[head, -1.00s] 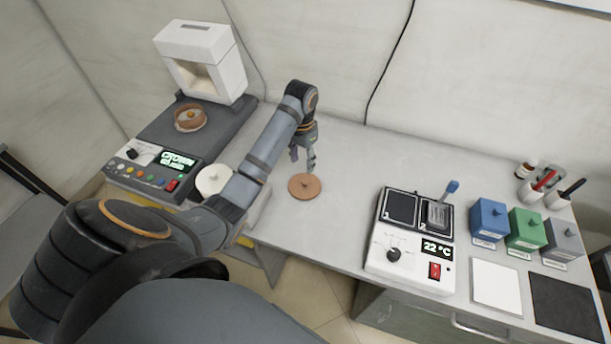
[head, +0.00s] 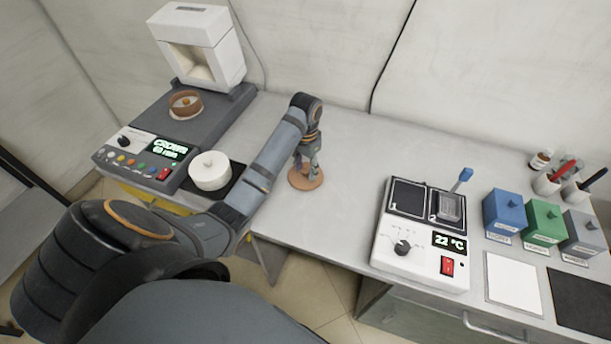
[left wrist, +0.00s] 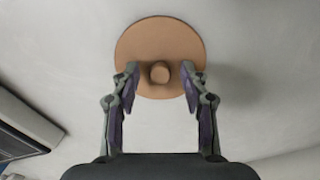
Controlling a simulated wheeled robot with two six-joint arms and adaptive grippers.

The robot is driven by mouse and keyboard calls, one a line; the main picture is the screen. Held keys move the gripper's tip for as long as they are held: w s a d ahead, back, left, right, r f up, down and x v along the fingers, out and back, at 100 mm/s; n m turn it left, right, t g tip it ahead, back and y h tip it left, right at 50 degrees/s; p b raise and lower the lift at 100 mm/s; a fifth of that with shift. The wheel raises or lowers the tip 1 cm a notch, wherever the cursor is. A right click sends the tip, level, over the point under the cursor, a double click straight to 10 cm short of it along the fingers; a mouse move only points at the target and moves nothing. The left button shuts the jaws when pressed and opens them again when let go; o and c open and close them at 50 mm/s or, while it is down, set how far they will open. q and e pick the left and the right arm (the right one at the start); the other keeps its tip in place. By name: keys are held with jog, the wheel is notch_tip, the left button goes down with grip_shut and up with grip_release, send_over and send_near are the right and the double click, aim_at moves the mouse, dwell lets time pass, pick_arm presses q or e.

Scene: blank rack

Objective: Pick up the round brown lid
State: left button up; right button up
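The round brown lid (head: 303,182) lies flat on the grey table, with a small knob at its centre. It also shows in the left wrist view (left wrist: 160,38), where the knob sits between my fingers. My left gripper (head: 308,172) is low over the lid. In the left wrist view, the left gripper (left wrist: 160,75) is open, one finger on each side of the knob, with gaps between fingers and knob. Whether the fingertips touch the lid cannot be told. My right gripper is not in view.
A brown dish (head: 186,104) sits on the dark machine (head: 200,125) at the back left. A white heater (head: 423,235) and blue, green and grey boxes stand right. The table behind the lid is clear.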

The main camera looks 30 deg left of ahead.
pick_arm(q)
grip_shut()
